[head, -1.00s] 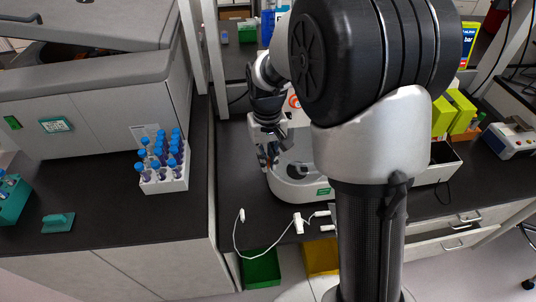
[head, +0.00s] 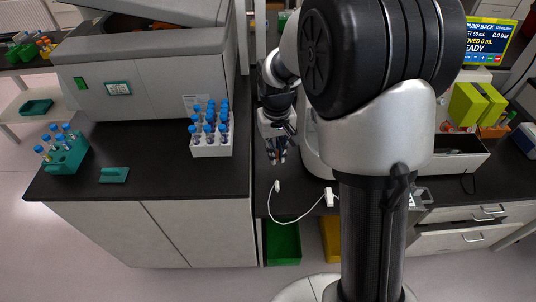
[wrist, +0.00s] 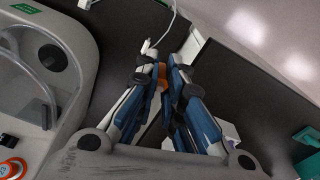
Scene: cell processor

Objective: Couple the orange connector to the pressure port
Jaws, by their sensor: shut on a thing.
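My gripper (head: 277,158) is above the dark bench, pointing down, left of the white rounded device (head: 313,150). In the wrist view its blue-padded fingers (wrist: 163,72) close on a small orange piece, the orange connector (wrist: 161,76), at their tips. Most of the connector is hidden between the fingers. The device (wrist: 82,40) with its clear round cover is at the left of the wrist view, apart from the fingers. I cannot make out the pressure port in either current view.
A white cable (head: 291,221) lies on the bench and hangs over its front edge. A white rack (head: 212,149) of blue-capped tubes stands on the left bench, near my gripper. A green bin (head: 283,243) and a yellow bin (head: 329,240) are below the edge.

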